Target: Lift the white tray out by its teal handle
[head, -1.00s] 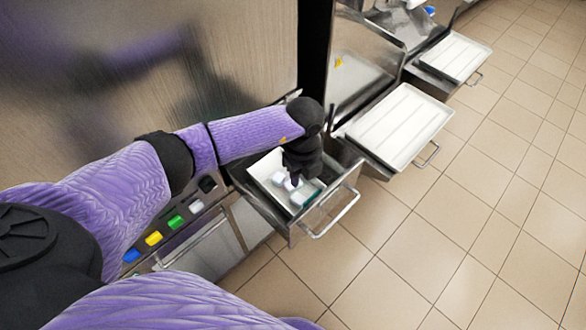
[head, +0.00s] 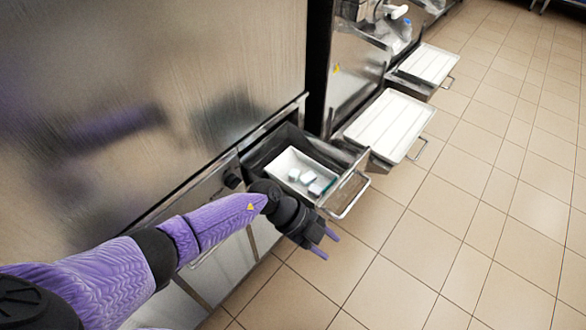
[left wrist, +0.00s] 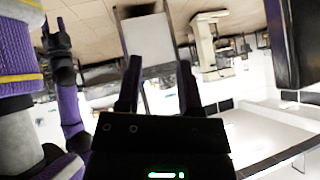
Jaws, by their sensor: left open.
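The white tray (head: 301,160) sits inside the pulled-out metal drawer (head: 268,147) in the head view. A few small pale blocks (head: 308,177) lie in it. A bit of teal (head: 329,185) shows at its near right end; I cannot make out the handle's full shape. My left gripper (head: 326,243) is open and empty, outside the drawer on its near side, apart from the tray. In the left wrist view its two fingers (left wrist: 158,85) stand apart with nothing between them. A purple, two-pronged part (left wrist: 56,38) at the left there appears to be my right gripper; its jaws are unclear.
The drawer's bar handle (head: 349,199) sticks out to the right of my left gripper. Two more pulled-out drawers with white lids or trays (head: 390,125) (head: 428,65) stand farther back. A tall metal cabinet front (head: 150,80) rises on the left. The tiled floor (head: 450,240) is clear.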

